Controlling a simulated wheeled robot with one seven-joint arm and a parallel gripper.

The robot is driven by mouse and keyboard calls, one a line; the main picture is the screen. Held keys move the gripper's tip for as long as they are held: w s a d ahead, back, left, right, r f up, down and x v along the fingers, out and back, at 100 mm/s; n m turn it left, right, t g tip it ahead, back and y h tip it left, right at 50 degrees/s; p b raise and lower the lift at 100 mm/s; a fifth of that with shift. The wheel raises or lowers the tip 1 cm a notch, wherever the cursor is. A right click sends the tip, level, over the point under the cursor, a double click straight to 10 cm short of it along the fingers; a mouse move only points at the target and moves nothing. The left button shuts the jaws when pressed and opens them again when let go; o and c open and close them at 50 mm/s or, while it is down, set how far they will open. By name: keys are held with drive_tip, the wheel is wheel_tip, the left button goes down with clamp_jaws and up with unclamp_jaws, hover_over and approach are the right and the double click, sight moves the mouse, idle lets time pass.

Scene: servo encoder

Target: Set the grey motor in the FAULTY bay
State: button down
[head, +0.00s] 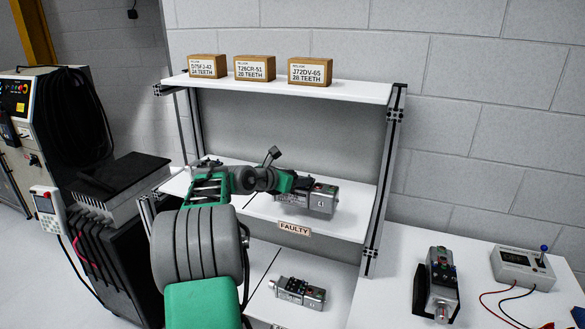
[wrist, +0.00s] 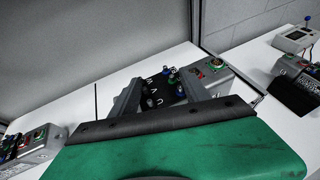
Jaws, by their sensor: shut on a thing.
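A grey motor (head: 320,203) with a dark panel and coloured connectors is at the middle shelf, in the bay right of a dark dividing line. The FAULTY label (head: 294,228) is on the shelf's front edge below it. My gripper (head: 285,184) is shut on the motor from the left. In the wrist view the fingers (wrist: 168,92) sit either side of the motor's dark panel, and its grey end (wrist: 210,70) sticks out beyond them. The motor looks level and close to the shelf surface; I cannot tell whether it touches. My arm hides part of the shelf.
Another grey motor (head: 300,293) lies on the lower shelf. One more (head: 441,284) stands on the right-hand table beside a tester (head: 523,267) with leads. Several labelled boxes (head: 255,68) stand on the top shelf (head: 350,92). A metal post (head: 383,180) bounds the shelf at right.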

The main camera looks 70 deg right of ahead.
drive_tip(key=shift+d+f, duration=0.7)
drive_tip(key=shift+d, duration=0.35)
wheel_tip(320, 180, down, 3)
drive_tip(key=shift+d+f+p, duration=0.15)
drive_tip(key=shift+f+p, duration=0.05)
drive_tip(key=shift+p, duration=0.8)
drive_tip(key=c, duration=1)
unclamp_jaws()
drive_tip(key=shift+f, duration=0.4)
drive_tip(key=o, duration=0.5)
drive_tip(key=shift+r, duration=0.1)
